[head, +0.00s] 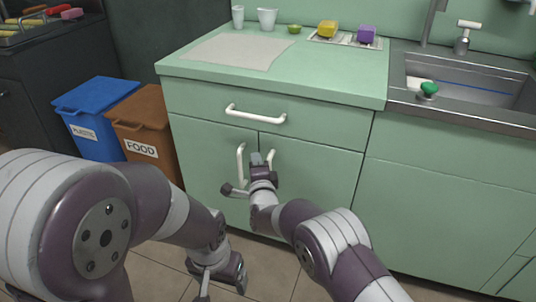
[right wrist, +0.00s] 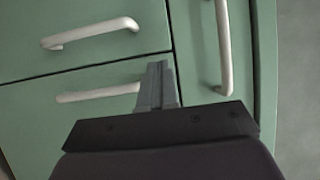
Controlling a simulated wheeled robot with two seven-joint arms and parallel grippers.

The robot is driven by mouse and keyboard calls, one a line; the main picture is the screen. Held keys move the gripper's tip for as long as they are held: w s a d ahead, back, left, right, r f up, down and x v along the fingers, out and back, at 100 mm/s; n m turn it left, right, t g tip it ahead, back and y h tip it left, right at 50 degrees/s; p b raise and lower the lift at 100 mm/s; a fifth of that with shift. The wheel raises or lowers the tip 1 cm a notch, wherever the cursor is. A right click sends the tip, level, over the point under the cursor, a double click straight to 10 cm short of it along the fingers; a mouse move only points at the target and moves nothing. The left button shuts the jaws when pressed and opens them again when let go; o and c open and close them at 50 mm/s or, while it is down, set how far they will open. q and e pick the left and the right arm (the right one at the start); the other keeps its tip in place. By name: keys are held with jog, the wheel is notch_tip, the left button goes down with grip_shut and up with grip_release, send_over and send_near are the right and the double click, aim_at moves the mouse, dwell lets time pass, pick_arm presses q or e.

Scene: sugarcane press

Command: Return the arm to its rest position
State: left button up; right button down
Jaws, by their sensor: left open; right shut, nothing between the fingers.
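My right arm reaches in from the lower right in the head view. Its gripper (head: 258,160) is in front of the green cabinet doors, beside the white door handles (head: 241,164). In the right wrist view the right gripper's fingers (right wrist: 157,85) are shut with nothing between them. There they overlap the end of one white handle (right wrist: 98,94), and another handle (right wrist: 224,48) is to their right. I cannot tell whether they touch. My left arm comes in from the left; its gripper (head: 222,284) is open and low over the floor, its fingertips hard to make out.
The drawer handle (head: 255,115) sticks out above the doors. A blue bin (head: 92,112) and a brown FOOD bin (head: 146,128) stand left of the cabinet (head: 310,185). The counter holds cups, a mat and sponges; the sink (head: 465,85) is at right.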

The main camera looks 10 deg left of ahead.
jog(key=s+d+f+n+g+h+p, duration=0.2)
jog(key=s+d+f+n+g, duration=0.1)
jog(key=s+f+n+g, duration=0.8)
jog(key=s+d+r+n+g+h+p, duration=0.1)
jog(key=s+d+r+n+g+h, duration=0.2)
jog(key=s+d, duration=1)
jog(key=s+d+r+n+g+h+p, duration=0.15)
jog(key=s+d+r, duration=0.65)
jog(key=d, duration=1)
jog(key=d+r+m+p, duration=0.1)
jog(key=d+r+p, duration=0.1)
jog(key=r+p, duration=1.6)
jog(key=s+d+r+p, duration=0.1)
jog(key=d+r+p, duration=0.1)
jog(key=r+p, duration=1.7)
jog(key=shift+s+r+m, duration=0.25)
jog(key=shift+r+m, duration=0.1)
jog(key=shift+r, duration=0.45)
